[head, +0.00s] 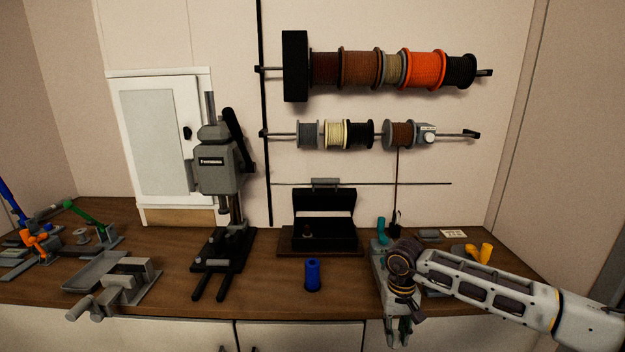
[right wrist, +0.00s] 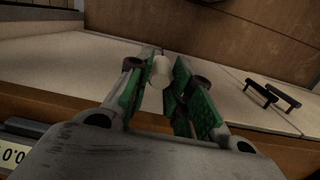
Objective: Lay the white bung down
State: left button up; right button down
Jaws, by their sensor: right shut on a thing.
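The white bung (right wrist: 160,72) shows between the green-padded fingers of my right gripper (right wrist: 162,88) in the right wrist view. The gripper is shut on it near the fingertips. In the head view my right gripper (head: 398,333) points down at the front edge of the bench, with the cabinet fronts behind its tips. The bung cannot be made out there. My left gripper is in neither view.
The wooden bench (head: 270,290) has a blue cylinder (head: 313,274) standing near its front middle. A black open case (head: 323,220) and a grey press (head: 222,175) stand behind. Orange pieces (head: 480,253) lie at the right. Bare wood shows around the blue cylinder.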

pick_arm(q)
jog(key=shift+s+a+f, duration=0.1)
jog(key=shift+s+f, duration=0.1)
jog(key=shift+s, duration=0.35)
pick_arm(e)
jog(key=shift+s+d+f+n, duration=0.1)
jog(key=shift+d+f+n, duration=0.1)
jog(key=shift+n, duration=0.1)
